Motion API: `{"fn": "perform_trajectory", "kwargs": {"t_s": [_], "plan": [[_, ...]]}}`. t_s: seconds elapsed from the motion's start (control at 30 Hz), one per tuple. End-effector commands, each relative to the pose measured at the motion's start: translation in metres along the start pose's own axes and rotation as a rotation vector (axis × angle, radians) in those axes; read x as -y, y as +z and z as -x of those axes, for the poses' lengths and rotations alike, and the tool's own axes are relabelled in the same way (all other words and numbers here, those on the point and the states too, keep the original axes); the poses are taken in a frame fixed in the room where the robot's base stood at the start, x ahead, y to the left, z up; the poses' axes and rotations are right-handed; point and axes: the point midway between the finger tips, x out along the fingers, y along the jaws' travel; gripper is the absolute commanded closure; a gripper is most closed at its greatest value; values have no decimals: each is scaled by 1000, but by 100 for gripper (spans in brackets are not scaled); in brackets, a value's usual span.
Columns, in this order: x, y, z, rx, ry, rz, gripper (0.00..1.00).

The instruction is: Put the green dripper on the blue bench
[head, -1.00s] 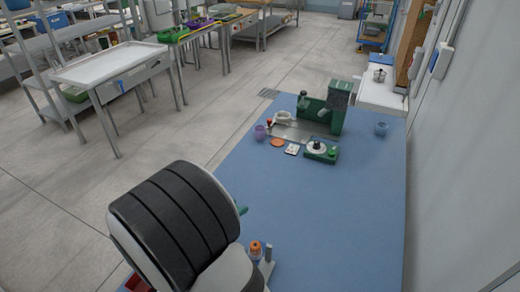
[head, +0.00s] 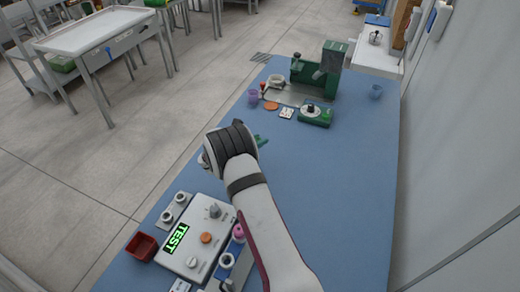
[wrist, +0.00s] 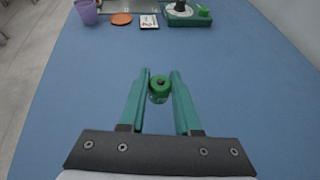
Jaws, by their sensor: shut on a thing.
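The green dripper (wrist: 158,93) is a small round green piece with a dark centre, seen from above in the wrist view. My gripper (wrist: 161,78) is shut on it, with one teal finger on each side. Beneath them is a bare stretch of the blue bench (wrist: 235,80). I cannot tell whether the dripper touches the bench or hangs just above it. In the head view my gripper (head: 261,140) is over the left-middle of the blue bench (head: 330,185), and my wrist hides the dripper there.
A purple cup (head: 253,97), an orange disc (head: 270,106), a white card (head: 286,113) and a green device (head: 315,117) stand at the bench's far end. A tester box (head: 195,243) and a red bin (head: 141,246) are near the front left. The bench's right side is clear.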

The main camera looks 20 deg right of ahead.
Motion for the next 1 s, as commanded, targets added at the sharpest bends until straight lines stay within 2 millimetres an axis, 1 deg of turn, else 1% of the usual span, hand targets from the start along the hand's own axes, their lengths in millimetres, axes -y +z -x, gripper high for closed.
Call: {"fn": "perform_trajectory", "kwargs": {"t_s": [0.03, 0.13, 0.23, 0.57, 0.6, 0.67, 0.7, 0.77, 1.0], "plan": [[-3, -5, -1, -1, 0, 1, 100], [-4, -24, -10, -2, -2, 2, 100], [-4, -38, -16, -2, -2, 2, 100], [-4, -41, -18, -1, -1, 0, 100], [-4, -42, -19, -1, -1, -1, 67], [-4, -41, -19, -1, -1, -1, 56], [-4, -41, -19, -1, -1, -1, 49], [-4, -41, -18, -1, -1, -1, 39], [-4, -41, -18, -1, -1, -1, 39]]}}
